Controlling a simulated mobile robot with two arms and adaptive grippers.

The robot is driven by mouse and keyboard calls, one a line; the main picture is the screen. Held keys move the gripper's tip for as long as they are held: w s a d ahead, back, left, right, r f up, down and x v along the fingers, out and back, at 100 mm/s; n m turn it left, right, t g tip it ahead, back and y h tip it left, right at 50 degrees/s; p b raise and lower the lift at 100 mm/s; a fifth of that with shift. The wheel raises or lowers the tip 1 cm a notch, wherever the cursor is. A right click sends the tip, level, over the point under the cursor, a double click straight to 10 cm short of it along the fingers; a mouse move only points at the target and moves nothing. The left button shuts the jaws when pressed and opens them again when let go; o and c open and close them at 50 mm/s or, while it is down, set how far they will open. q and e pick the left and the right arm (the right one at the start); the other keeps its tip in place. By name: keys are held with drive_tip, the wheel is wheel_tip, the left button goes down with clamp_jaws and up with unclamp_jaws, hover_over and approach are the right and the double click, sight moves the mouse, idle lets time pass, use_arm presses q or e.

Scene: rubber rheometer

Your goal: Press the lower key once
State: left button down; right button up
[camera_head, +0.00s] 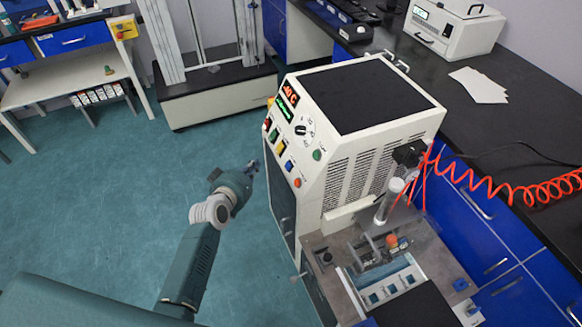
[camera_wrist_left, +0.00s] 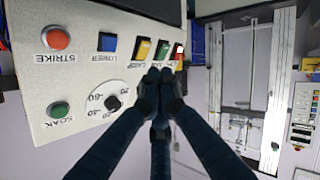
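The lower key is a blue rectangular key with LOWER printed beside it, seen in the left wrist view (camera_wrist_left: 107,41) and on the machine's sloped panel in the head view (camera_head: 289,165). My left gripper (camera_head: 251,168) is in front of the panel, to its left in the head view, with a visible gap. In the left wrist view its dark fingers (camera_wrist_left: 160,80) are drawn together at the tips and hold nothing visible. The tips appear below the yellow key (camera_wrist_left: 143,50) and green key (camera_wrist_left: 162,48), right of the lower key. My right gripper is out of view.
A round orange-red STRIKE button (camera_wrist_left: 56,38) is beside the lower key. A dial (camera_wrist_left: 113,101) and green SOAK button (camera_wrist_left: 59,109) are also on the panel. The rheometer (camera_head: 370,97) stands against the dark bench (camera_head: 510,130). Floor left of the machine is clear.

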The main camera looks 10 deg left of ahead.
sight(288, 166)
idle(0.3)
use_arm(q)
drive_tip(key=w+d+f+b, duration=0.4)
drive_tip(key=d, duration=0.2)
drive_tip(key=shift+w+d, duration=0.2)
idle(0.7)
drive_tip(key=shift+d, duration=0.1)
idle(0.9)
drive_tip(key=shift+w+d+f, duration=0.2)
